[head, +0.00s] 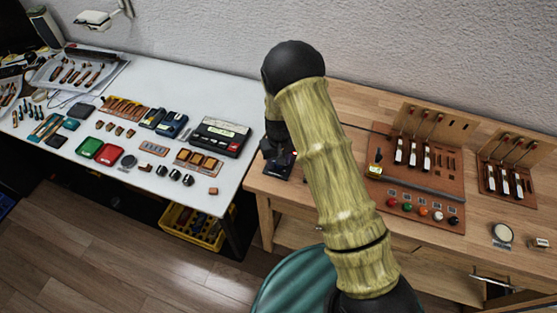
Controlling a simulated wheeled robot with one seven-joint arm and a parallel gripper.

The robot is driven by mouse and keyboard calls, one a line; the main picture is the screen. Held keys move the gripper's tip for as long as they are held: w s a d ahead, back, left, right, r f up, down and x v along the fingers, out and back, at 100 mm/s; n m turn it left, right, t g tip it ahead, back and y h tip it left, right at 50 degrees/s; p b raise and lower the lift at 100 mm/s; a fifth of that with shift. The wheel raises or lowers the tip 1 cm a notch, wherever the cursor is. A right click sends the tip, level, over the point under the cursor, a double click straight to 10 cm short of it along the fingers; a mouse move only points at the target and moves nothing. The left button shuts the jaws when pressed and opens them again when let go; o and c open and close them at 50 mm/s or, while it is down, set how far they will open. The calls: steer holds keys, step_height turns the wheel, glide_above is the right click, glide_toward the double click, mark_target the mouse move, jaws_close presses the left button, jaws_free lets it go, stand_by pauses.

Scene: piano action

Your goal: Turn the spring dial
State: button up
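My arm rises through the middle of the head view and bends down at its black joint. My gripper (275,152) is at the left edge of the wooden bench, small, dark and partly hidden by my arm. I cannot see whether its fingers are open or shut. A flat dark item (278,170) lies on the bench just below it; whether they touch is unclear. I cannot identify the spring dial for sure. A round pale-faced disc (502,234) at the bench's right front looks dial-like and is far from my gripper.
The wooden bench (354,98) holds a brown stand with levers (418,152), a row of coloured knobs (422,210) and a second stand (508,165). A white table (215,85) at left is crowded with small parts. A yellow crate (190,224) is beneath it. Floor shows at lower left.

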stand_by(0.3)
step_height(320, 180, up, 17)
steer(key=b, duration=0.3)
steer(key=shift+r, duration=0.2)
steer(key=shift+d, duration=0.1)
stand_by(0.6)
